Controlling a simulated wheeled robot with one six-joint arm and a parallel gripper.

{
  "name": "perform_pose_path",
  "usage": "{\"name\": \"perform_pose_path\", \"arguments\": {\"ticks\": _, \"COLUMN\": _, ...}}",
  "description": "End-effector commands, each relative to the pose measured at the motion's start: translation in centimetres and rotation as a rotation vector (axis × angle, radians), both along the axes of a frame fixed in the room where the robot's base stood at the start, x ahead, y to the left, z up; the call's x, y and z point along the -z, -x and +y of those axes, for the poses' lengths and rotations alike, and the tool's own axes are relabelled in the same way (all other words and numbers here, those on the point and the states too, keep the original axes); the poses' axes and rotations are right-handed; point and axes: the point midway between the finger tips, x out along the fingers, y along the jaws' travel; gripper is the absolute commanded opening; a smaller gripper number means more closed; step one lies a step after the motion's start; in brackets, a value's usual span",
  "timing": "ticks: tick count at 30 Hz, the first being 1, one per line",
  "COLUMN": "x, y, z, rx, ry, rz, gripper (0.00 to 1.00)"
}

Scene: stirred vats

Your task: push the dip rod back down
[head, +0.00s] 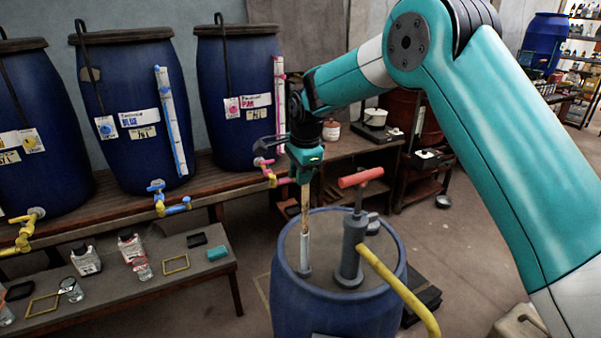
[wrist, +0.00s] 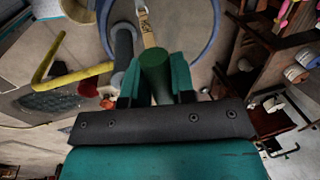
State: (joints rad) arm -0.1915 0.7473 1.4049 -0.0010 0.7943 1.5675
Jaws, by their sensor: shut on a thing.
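The dip rod (head: 306,215) stands upright above the lid of the blue drum (head: 335,310), with its lower end in a grey fitting (head: 304,268). Its shaft is tan and stained above and pale lower down. My gripper (head: 305,172) is above the lid at the top of the rod. In the wrist view my gripper (wrist: 157,88) is shut on the rod's dark green grip (wrist: 156,65), with the tan shaft (wrist: 148,32) showing beyond it. The part of the rod inside the drum is hidden.
Right beside the rod, a grey hand pump (head: 351,245) with a red handle (head: 360,177) and a yellow spout (head: 400,290) stands on the lid. Blue vats (head: 130,110) with coloured taps line a shelf behind. A low bench (head: 140,285) with bottles stands left.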

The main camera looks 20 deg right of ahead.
Motion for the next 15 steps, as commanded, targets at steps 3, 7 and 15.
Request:
{"name": "perform_pose_path", "arguments": {"ticks": 3, "x": 0.8, "y": 0.0, "z": 0.0, "rx": -0.002, "ry": 0.000, "rz": -0.001, "gripper": 0.00}}
{"name": "perform_pose_path", "arguments": {"ticks": 7, "x": 3.0, "y": 0.0, "z": 0.0, "rx": -0.002, "ry": 0.000, "rz": -0.001, "gripper": 0.00}}
{"name": "perform_pose_path", "arguments": {"ticks": 15, "x": 11.2, "y": 0.0, "z": 0.0, "rx": -0.003, "ry": 0.000, "rz": 0.000, "gripper": 0.00}}
